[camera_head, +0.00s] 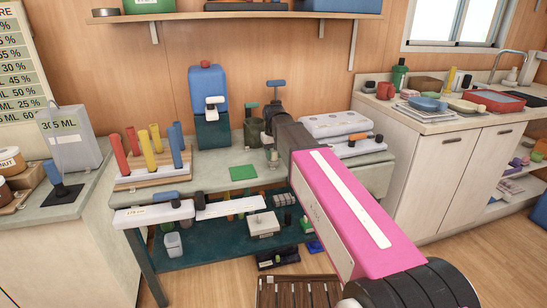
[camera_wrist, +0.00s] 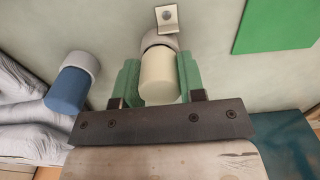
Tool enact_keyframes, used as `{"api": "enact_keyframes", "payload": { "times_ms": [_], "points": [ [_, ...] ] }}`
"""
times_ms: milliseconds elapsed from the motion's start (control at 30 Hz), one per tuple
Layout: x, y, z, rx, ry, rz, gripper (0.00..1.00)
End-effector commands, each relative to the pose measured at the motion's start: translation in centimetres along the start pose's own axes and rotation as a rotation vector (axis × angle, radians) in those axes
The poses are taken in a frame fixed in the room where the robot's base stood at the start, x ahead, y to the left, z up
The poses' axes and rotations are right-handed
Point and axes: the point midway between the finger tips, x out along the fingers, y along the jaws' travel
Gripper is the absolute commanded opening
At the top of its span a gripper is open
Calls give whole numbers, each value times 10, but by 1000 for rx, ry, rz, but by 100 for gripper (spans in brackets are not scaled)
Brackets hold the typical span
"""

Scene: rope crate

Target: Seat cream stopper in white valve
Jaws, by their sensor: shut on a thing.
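My gripper (camera_wrist: 158,82) has green fingers shut on the cream stopper (camera_wrist: 158,76), one on each side of it. A round grey-white collar, which looks like the white valve (camera_wrist: 157,40), lies directly beyond the stopper's far end, with a small metal tab (camera_wrist: 168,15) behind it. The stopper's end overlaps the collar in the wrist view; I cannot tell how deep it sits. In the head view my gripper (camera_head: 272,158) is low over the workbench, right of the green square, and the stopper and valve are small and mostly hidden there.
A blue cylinder in a pale collar (camera_wrist: 72,84) stands left of my gripper in the wrist view. The flat green square (camera_head: 243,172) lies on the workbench (camera_head: 205,165). A rack of coloured rods (camera_head: 152,175) stands left, a blue container (camera_head: 208,92) behind, white boxes (camera_head: 336,124) right.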

Motion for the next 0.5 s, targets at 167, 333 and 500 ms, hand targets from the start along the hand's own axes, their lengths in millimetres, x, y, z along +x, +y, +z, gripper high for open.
{"api": "enact_keyframes", "payload": {
  "times_ms": [167,333,500],
  "points": [
    [-4,0,0,0,0,0,7],
    [-8,0,0,0,0,0,7],
    [-13,0,0,0,1,0,7]
  ]
}}
